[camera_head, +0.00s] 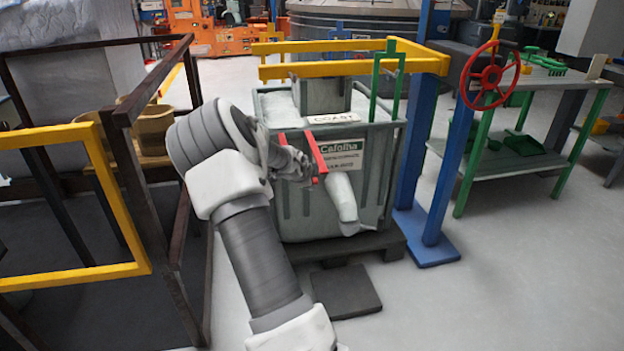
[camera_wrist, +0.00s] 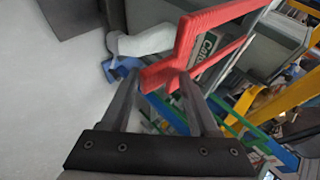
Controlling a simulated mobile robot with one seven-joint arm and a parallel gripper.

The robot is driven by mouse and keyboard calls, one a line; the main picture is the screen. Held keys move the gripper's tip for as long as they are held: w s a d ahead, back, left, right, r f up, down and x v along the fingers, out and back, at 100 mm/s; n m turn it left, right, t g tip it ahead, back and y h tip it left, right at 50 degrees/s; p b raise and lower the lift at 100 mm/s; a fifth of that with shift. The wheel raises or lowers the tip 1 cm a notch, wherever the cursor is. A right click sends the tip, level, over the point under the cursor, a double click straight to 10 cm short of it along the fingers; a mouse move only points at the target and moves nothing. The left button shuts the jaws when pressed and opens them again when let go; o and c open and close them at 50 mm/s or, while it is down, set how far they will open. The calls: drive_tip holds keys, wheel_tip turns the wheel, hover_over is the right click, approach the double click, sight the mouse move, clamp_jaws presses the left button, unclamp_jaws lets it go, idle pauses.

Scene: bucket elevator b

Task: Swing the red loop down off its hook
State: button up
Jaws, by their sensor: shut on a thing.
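The red loop (camera_head: 317,155) is a thin red frame at the front of the grey-green bin (camera_head: 372,190) in the head view. In the wrist view the red loop (camera_wrist: 205,25) runs from the fingertips to the upper right. My gripper (camera_head: 298,167) is at the loop's near, left side. In the wrist view my gripper (camera_wrist: 160,84) has its two fingers on either side of the loop's lower end, shut on it. A pale spout (camera_head: 341,197) hangs just below the loop. I cannot make out the hook.
A yellow beam (camera_head: 345,67) on blue posts (camera_head: 418,130) stands over the bin, with a green frame (camera_head: 401,75) hanging near it. A red handwheel (camera_head: 490,75) is at right. Dark railings (camera_head: 122,115) stand close on the left. Floor at front right is clear.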

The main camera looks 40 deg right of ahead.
drive_tip(key=shift+w+r, duration=0.1)
drive_tip(key=shift+r, duration=0.1)
drive_tip(key=p+v, duration=0.6)
drive_tip(key=v, duration=1.1)
drive_tip(key=shift+s+p, duration=0.2)
drive_tip(key=shift+p, duration=0.15)
drive_tip(key=shift+a+f, duration=0.1)
drive_tip(key=shift+a, duration=0.1)
